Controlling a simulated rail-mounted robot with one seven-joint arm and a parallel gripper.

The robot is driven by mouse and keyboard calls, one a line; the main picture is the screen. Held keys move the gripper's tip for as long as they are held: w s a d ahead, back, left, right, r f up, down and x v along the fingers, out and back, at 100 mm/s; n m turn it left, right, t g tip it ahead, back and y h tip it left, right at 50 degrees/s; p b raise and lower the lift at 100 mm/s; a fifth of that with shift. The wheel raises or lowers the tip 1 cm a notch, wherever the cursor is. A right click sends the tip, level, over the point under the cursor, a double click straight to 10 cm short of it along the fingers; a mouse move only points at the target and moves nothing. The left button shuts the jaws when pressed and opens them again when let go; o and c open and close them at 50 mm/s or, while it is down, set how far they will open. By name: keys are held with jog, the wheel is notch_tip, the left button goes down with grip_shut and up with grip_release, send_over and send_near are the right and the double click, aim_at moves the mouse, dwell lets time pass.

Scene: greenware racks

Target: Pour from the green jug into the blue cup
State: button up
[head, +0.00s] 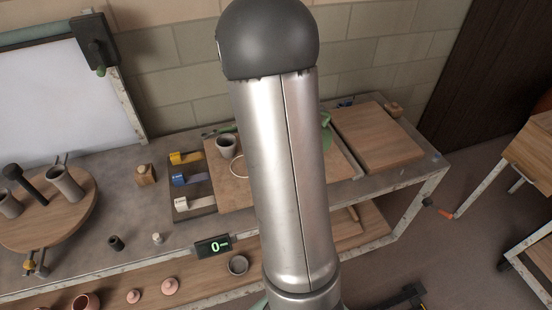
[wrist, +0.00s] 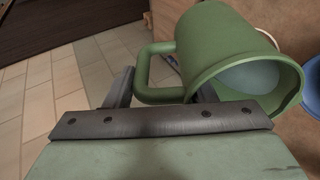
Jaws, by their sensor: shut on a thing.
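The green jug (wrist: 225,55) fills the upper right of the wrist view, its mouth facing the right and the camera. A smooth pale grey-blue surface shows inside it; I cannot tell if it is liquid. My gripper (wrist: 160,90) is shut on the jug's handle, with one finger on either side of it. A blue rim, seemingly the blue cup (wrist: 312,85), is cut off at the right edge, close beside the jug's mouth. In the head view my arm hides most of this; only a bit of green, likely the jug (head: 326,122), shows beside it.
A grey cup (head: 227,146) and a pale ring (head: 237,167) are on the wooden board left of my arm. A bare wooden board (head: 377,137) lies at the right. A display reading 0 (head: 213,246) is at the bench's front edge.

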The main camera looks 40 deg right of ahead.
aim_at(327, 132)
jog(key=shift+a+r, duration=0.1)
jog(key=f+y, duration=0.1)
jog(key=d+f+y+p, duration=0.2)
jog(key=shift+s+d+t+y, duration=0.25)
jog(key=shift+s+t+y, duration=0.05)
jog(key=shift+a+p, duration=0.1)
jog(key=shift+p, duration=0.4)
